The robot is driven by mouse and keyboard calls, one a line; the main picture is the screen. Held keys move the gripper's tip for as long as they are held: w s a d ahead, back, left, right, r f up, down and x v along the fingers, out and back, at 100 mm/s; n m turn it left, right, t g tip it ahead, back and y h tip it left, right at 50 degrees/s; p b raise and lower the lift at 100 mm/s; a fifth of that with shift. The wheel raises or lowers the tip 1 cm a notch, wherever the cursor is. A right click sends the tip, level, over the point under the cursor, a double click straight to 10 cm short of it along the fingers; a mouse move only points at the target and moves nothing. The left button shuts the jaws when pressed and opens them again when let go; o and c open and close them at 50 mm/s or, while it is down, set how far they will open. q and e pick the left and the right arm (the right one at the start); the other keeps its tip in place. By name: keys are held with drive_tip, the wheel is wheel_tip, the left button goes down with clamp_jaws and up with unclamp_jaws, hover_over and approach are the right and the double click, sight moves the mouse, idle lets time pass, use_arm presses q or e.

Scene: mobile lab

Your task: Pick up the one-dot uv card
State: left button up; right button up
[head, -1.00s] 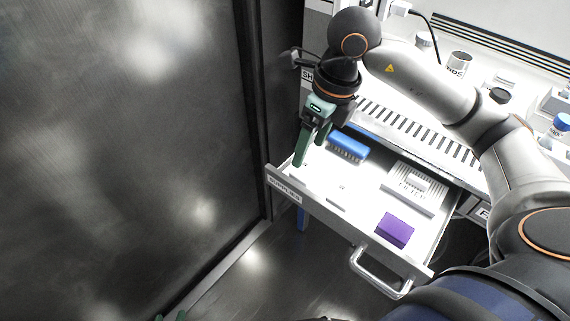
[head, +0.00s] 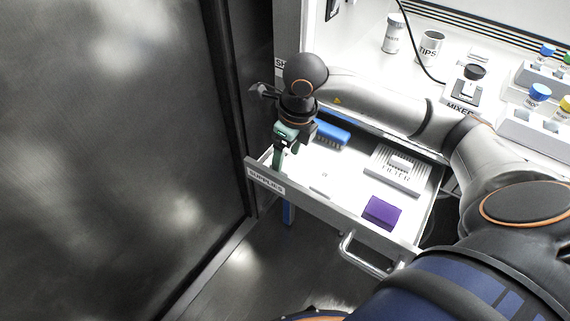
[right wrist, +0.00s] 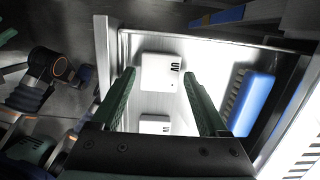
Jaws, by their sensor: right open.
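In the right wrist view a white card (right wrist: 162,72) lies flat in the drawer, with a dark UV-like mark and what looks like one dot. A second white card (right wrist: 154,124) lies closer to the wrist, partly hidden by my gripper; its dots cannot be read. My right gripper (right wrist: 160,76) is open and empty, its green fingers on either side of the first card in the picture. In the head view my right gripper (head: 279,164) points down into the drawer's left end and hides the card there. Parts of my left arm show at the right wrist view's left edge, fingers unclear.
The open supplies drawer (head: 318,204) also holds a blue brush-like block (head: 331,134), a filter box (head: 395,168) and a purple box (head: 382,212). The blue block (right wrist: 254,103) lies right of the fingers. Drawer walls stand close by. A dark panel fills the left.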

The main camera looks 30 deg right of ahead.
drive_tip(key=shift+f, duration=0.45)
